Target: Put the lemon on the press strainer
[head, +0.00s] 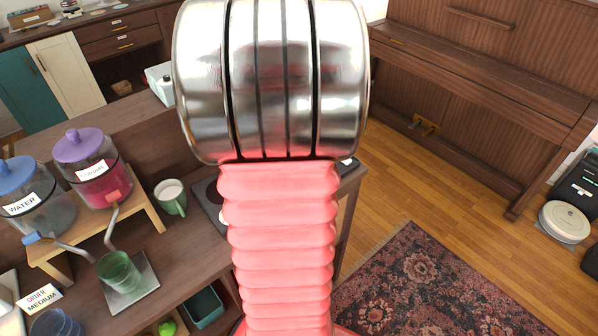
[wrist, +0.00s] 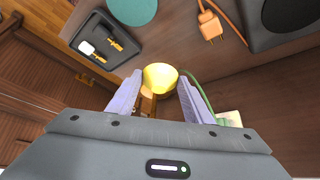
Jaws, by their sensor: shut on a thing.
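The yellow lemon (wrist: 160,77) is between the two fingers of my gripper (wrist: 160,92) in the wrist view. My gripper is shut on it. A small orange-brown thing (wrist: 147,101) shows below the lemon between the fingers; I cannot tell what it is. In the head view my arm covers the middle, and my gripper and the lemon are hidden. I cannot make out the press strainer in either view.
The head view shows a green mug (head: 171,198), a WATER dispenser (head: 38,205) and a pink-filled dispenser (head: 100,180) at left.

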